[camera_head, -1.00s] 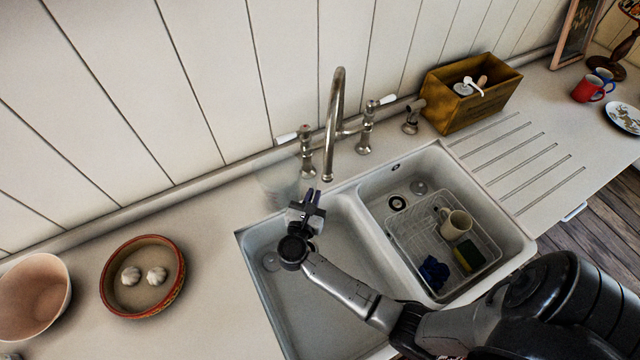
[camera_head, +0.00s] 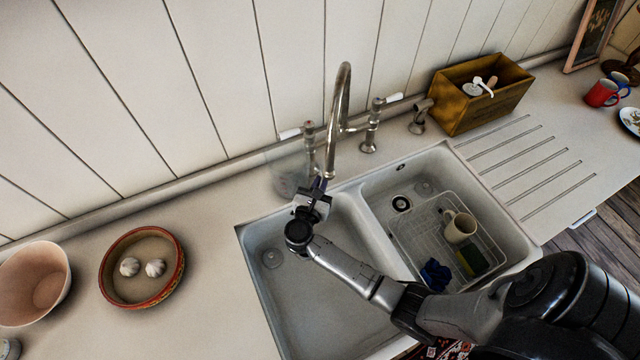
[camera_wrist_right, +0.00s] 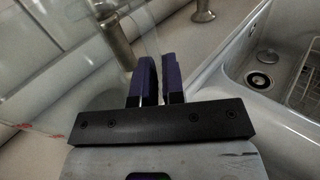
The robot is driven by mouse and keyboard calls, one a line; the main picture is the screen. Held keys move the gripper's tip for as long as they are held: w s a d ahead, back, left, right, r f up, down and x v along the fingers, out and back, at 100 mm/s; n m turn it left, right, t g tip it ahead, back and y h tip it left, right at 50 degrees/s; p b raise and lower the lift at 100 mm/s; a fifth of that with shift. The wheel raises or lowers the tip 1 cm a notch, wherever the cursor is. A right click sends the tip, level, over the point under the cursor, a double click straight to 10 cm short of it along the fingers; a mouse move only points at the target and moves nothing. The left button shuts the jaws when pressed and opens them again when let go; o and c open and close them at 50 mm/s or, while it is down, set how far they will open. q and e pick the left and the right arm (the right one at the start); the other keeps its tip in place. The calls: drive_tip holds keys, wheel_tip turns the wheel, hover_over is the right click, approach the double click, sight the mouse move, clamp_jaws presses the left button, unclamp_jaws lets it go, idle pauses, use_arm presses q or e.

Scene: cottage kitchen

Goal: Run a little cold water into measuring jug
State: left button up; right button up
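The clear measuring jug (camera_head: 288,176) is faint and see-through, at the back left edge of the sink, left of the tap spout. My right gripper (camera_head: 319,185) is at its right side, just under the spout end. In the right wrist view the two purple fingers (camera_wrist_right: 159,82) are close together with a thin pale strip between them, apparently the jug's handle; clear glass with red marks (camera_wrist_right: 52,136) shows to the left. The steel tap (camera_head: 341,100) has a left lever (camera_head: 290,133) and a right lever (camera_head: 394,98). No water stream shows. My left gripper is out of view.
The left basin (camera_head: 310,300) is empty. The right basin holds a wire rack (camera_head: 410,240) with a cream mug (camera_head: 459,226), a sponge and a blue cloth. A wooden box (camera_head: 490,105) stands behind the drainer; a garlic bowl (camera_head: 112,290) stands left.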

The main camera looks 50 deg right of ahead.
drive_tip(key=o, duration=0.5)
